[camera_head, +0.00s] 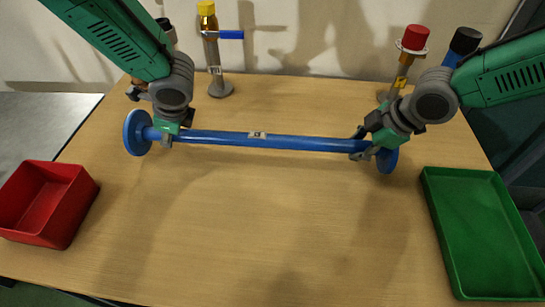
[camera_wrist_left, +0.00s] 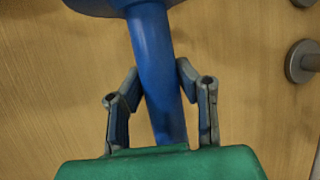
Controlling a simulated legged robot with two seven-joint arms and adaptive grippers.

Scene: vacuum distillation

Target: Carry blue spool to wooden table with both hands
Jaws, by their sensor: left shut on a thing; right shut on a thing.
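The blue spool (camera_head: 270,141) is a long blue bar with a round disc at each end. It lies level across the wooden table (camera_head: 250,230) in the head view; whether it touches the top or hangs just above it, I cannot tell. My left gripper (camera_head: 167,137) is shut on the bar close to the left disc. In the left wrist view the fingers (camera_wrist_left: 160,95) stand on either side of the blue bar (camera_wrist_left: 155,60). My right gripper (camera_head: 362,147) is shut on the bar close to the right disc, which is partly hidden behind it.
A red bin (camera_head: 75,215) is at the left edge and a green tray (camera_head: 455,235) at the right. The front middle of the table is clear.

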